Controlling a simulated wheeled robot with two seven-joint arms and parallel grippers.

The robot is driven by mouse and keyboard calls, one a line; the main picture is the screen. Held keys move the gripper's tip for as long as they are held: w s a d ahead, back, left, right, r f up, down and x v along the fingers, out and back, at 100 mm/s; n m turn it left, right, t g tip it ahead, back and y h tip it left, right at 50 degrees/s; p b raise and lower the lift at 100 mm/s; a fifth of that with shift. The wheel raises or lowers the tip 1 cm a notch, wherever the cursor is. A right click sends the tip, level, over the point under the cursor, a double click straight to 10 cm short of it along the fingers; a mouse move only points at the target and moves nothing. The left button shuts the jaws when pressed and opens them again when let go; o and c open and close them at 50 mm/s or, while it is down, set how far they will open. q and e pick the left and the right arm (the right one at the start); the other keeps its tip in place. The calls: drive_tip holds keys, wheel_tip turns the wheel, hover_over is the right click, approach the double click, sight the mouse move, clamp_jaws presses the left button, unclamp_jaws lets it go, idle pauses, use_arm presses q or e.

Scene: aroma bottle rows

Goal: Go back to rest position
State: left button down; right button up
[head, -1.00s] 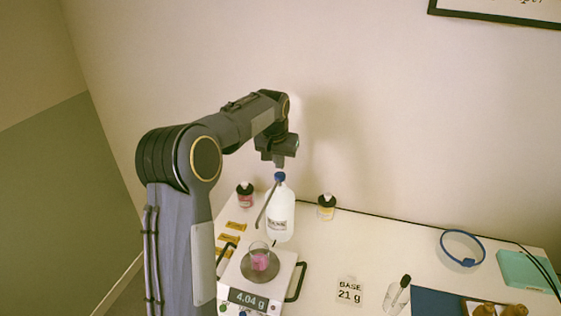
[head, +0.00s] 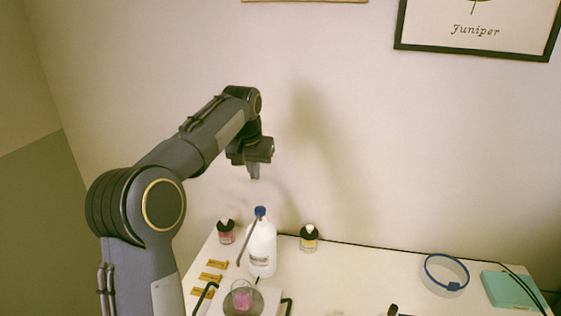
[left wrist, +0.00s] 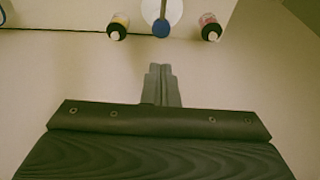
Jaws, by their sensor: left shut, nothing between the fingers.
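My left gripper (head: 255,172) is raised above the back left of the table (head: 385,283), in front of the wall. It is shut and empty. In the left wrist view its fingers (left wrist: 161,70) are together, with nothing between them. Below it stands a white bottle with a blue cap (head: 262,249), apart from the fingers. This bottle also shows at the top of the left wrist view (left wrist: 161,12). My right gripper is not in view.
A pink bottle (head: 226,235) and a yellow bottle (head: 309,240) stand beside the white one. A glass of pink liquid (head: 241,296) is on the scale at the front. A blue ring (head: 446,272) and a teal box (head: 513,290) are at right. Framed pictures hang above.

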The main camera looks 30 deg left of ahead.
use_arm(q)
drive_tip(key=s+d+f+m+t+h, duration=0.15)
drive_tip(key=s+d, duration=0.25)
drive_tip(key=s, duration=0.6)
drive_tip(key=s+d+n+h, duration=0.15)
drive_tip(key=s+d, duration=0.25)
drive_tip(key=s, duration=0.6)
drive_tip(key=s+d+f, duration=0.4)
drive_tip(key=s+f, duration=0.1)
drive_tip(key=s, duration=0.1)
drive_tip(key=s+d+f+m+h, duration=0.1)
drive_tip(key=s+d+f, duration=0.3)
drive_tip(key=s, duration=0.3)
drive_tip(key=shift+s+d+f+t+h, duration=0.2)
drive_tip(key=shift+d+f+t+h, duration=0.15)
drive_tip(key=shift+f+t, duration=0.1)
